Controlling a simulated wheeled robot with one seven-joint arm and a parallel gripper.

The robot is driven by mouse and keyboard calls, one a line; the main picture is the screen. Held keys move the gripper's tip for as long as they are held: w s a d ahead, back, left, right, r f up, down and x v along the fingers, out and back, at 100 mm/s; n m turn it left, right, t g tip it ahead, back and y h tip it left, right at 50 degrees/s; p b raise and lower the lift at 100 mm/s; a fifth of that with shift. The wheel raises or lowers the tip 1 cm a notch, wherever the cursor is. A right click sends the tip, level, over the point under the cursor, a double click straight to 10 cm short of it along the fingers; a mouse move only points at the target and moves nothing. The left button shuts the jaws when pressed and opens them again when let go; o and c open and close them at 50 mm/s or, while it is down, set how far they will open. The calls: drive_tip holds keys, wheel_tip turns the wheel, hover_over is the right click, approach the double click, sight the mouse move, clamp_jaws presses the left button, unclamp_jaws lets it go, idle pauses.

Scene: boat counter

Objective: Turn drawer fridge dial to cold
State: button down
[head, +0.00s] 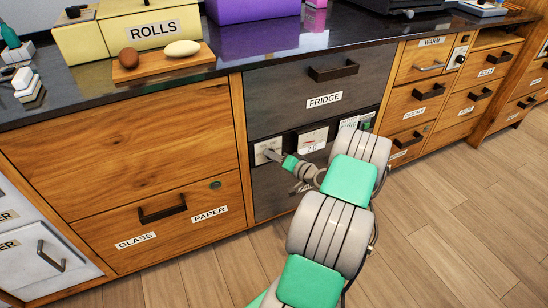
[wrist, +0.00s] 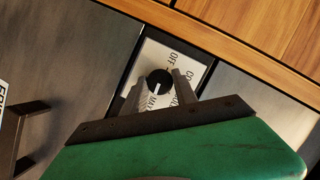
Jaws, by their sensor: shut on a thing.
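The drawer fridge (head: 285,92) is a dark grey front labelled FRIDGE, with a control strip between its upper and lower drawers. Its dial is a round black knob (wrist: 160,79) on a white plate (head: 262,151) at the strip's left end. The plate's lettering reads OFF and MAX, with another word starting CO partly hidden. A white line on the knob points down in the wrist view, toward MAX. My gripper (head: 271,155) is at the plate, its two grey fingers (wrist: 163,88) on either side of the knob, shut on it. In the head view the knob is hidden.
A small temperature display (head: 313,139) and another labelled plate (head: 349,124) sit right of the dial. A black handle (head: 333,70) sticks out above. Wooden drawers (head: 125,165) flank the fridge. The floor (head: 440,220) in front is clear on the right.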

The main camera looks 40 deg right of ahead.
drive_tip(key=n+g+h+b, duration=0.1)
drive_tip(key=n+h, duration=0.1)
drive_tip(key=n, duration=0.1)
drive_tip(key=n+g+h+b, duration=0.1)
drive_tip(key=n+h+b, duration=0.1)
drive_tip(key=n, duration=0.2)
drive_tip(key=shift+a+h, duration=0.2)
drive_tip(key=shift+h, duration=0.1)
drive_tip(key=shift+r+n, duration=0.1)
drive_tip(key=shift+n, duration=0.2)
idle(0.5)
drive_tip(key=c, duration=1)
unclamp_jaws()
drive_tip(key=shift+o, duration=0.2)
drive_tip(key=p+v, duration=0.1)
drive_tip(key=v, duration=0.6)
drive_tip(key=shift+s+a+r, duration=0.15)
drive_tip(key=shift+s+r, duration=0.1)
